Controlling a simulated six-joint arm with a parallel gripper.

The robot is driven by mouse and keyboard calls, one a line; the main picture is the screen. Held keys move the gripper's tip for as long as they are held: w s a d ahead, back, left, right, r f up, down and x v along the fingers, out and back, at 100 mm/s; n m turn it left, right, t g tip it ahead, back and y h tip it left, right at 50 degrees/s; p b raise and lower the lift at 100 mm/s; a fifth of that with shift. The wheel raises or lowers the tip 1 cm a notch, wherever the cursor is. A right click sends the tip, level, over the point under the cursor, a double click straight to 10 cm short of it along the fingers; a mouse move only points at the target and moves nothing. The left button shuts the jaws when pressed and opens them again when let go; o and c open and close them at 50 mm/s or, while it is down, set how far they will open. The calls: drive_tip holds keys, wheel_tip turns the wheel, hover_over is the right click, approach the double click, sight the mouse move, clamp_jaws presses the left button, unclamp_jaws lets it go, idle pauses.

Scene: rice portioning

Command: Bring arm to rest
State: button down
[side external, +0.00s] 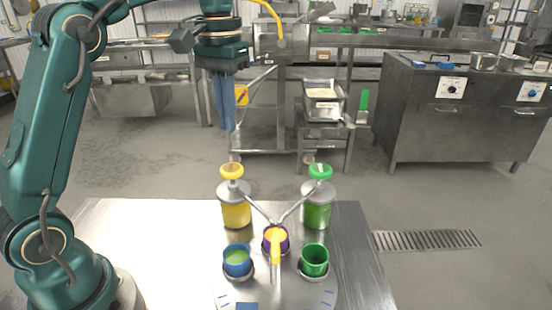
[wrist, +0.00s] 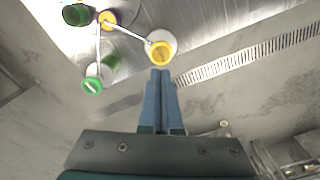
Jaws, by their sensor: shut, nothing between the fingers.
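My gripper (side external: 229,128) hangs pointing down, high above the back left of the steel table (side external: 350,285). Its two blue fingers are together, with nothing between them. In the side view the fingertips are above the yellow-topped dispenser (side external: 236,208) and apart from it. In the wrist view the shut fingers (wrist: 160,72) point up the picture, their tips just below the yellow dispenser top (wrist: 161,52). My arm is bent, rising at the left and reaching over to the gripper.
A green-topped dispenser (side external: 317,211) stands right of the yellow one. A blue cup (side external: 237,264), a purple cup (side external: 286,244) and a green cup (side external: 314,262) sit in front. A steel cart (side external: 324,112) and counter (side external: 440,125) stand behind. Air around my gripper is clear.

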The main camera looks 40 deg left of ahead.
drive_tip(key=s+d+r+m+t, duration=0.25)
drive_tip(key=s+d+r, duration=0.2)
drive_tip(key=s, duration=0.45)
drive_tip(key=s+d+f+t, duration=0.2)
drive_tip(key=s+f, duration=0.3)
drive_tip(key=f, duration=0.5)
drive_tip(key=shift+s+f+t, duration=0.2)
drive_tip(key=shift+s+t, duration=0.15)
drive_tip(key=shift+t, duration=0.2)
drive_tip(key=shift+d+m, duration=0.1)
drive_tip(key=shift+m, duration=0.15)
idle(0.5)
